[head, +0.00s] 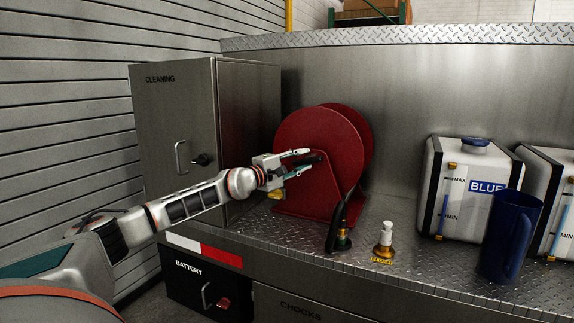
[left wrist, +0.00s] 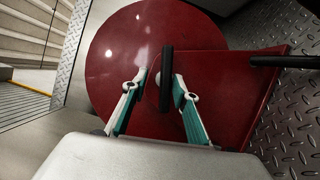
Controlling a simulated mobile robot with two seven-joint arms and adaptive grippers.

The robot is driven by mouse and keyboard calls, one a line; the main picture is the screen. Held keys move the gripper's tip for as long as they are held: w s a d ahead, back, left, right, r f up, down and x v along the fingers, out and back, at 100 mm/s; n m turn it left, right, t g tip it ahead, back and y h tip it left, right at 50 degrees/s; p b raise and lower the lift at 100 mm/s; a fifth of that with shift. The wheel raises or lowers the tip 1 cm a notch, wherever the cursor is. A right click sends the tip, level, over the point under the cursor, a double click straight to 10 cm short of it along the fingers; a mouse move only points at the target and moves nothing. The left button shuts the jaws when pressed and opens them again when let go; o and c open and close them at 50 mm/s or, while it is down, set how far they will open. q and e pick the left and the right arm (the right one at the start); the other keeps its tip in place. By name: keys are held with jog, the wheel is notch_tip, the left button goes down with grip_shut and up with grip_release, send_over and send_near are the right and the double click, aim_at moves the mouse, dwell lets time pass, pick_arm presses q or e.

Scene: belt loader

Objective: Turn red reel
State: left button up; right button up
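The red reel (head: 315,150) stands on the metal deck of the loader, beside the cleaning cabinet. Its round red disc fills much of the left wrist view (left wrist: 115,50). A black handle (left wrist: 167,75) projects from the reel's face. My left gripper (head: 302,161) is at the reel's face, with its fingers apart. In the left wrist view the fingers (left wrist: 160,85) lie on either side of the black handle, with gaps visible; contact is not clear. My right gripper is not in view.
The cleaning cabinet (head: 165,120) stands left of the reel. A brass fitting with a white top (head: 385,240), a blue jug (head: 508,235) and a white tank marked BLUE (head: 465,195) stand to the right. The battery compartment (head: 195,285) is below the deck.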

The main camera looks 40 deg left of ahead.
pick_arm(q)
jog(key=shift+s+a+p, duration=0.1)
jog(key=shift+s+p, duration=0.55)
jog(key=shift+s, duration=0.2)
jog(key=shift+s+f+p, duration=0.25)
jog(key=shift+s+p, duration=0.6)
jog(key=shift+s, duration=0.2)
jog(key=s, duration=0.1)
jog(key=s+p, duration=0.1)
jog(key=s, duration=0.1)
jog(key=shift+a+f+p, duration=0.2)
jog(key=shift+f+p, duration=0.1)
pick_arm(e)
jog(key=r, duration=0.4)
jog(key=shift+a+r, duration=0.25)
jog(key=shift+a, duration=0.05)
pick_arm(q)
jog(key=shift+w, duration=0.1)
jog(key=s+a, duration=0.1)
jog(key=s, duration=1.1)
jog(key=shift+a+f, duration=0.15)
jog(key=shift+f, duration=0.25)
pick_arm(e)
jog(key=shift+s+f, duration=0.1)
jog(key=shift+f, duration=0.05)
